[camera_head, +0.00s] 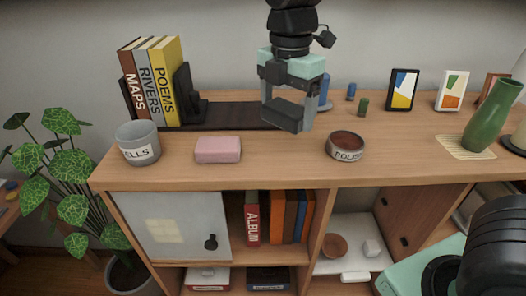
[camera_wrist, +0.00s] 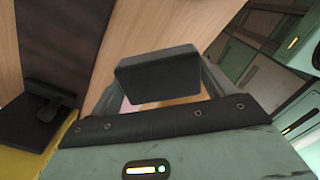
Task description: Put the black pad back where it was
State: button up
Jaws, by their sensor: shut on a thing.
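My gripper (camera_head: 289,106) is shut on the black pad (camera_head: 282,115), a small dark block. It holds the pad above the back of the wooden sideboard top (camera_head: 260,150), in front of the right part of a dark flat strip (camera_head: 230,114). In the wrist view the pad (camera_wrist: 158,74) sits between the fingers, and its far side is hidden. The strip runs right from the black bookend (camera_head: 187,92), beside the books MAPS, RIVERS and POEMS (camera_head: 166,80). I cannot tell the exact height of the pad.
A grey pot (camera_head: 138,143), a pink block (camera_head: 218,150) and a round bowl (camera_head: 345,147) stand along the front. Small blue (camera_head: 351,92) and green (camera_head: 363,107) pieces stand right of my gripper. Picture frames (camera_head: 402,89) and a green vase (camera_head: 492,115) are farther right.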

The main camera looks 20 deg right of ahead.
aim_at(288, 107)
notch_tip(288, 107, down, 8)
jog(key=shift+d+p, duration=0.1)
jog(key=shift+p, duration=0.75)
jog(key=shift+f, duration=0.1)
jog(key=o, duration=0.8)
notch_tip(288, 107, up, 12)
jog(key=shift+r+b, duration=0.15)
jog(key=shift+b, duration=0.9)
jog(key=s+a+f+m, duration=0.2)
jog(key=s+f+m, duration=0.2)
jog(key=s+m, duration=0.1)
jog(key=s+a+f+m, duration=0.2)
jog(key=s+f+m, duration=0.2)
jog(key=s, duration=0.4)
jog(key=s+a+f+m, duration=0.2)
jog(key=s+f+m, duration=0.1)
jog(key=s+m, duration=0.3)
jog(key=shift+s+a+f+m+y, duration=0.2)
jog(key=shift+s+f+m+y, duration=0.15)
jog(key=shift+s, duration=0.25)
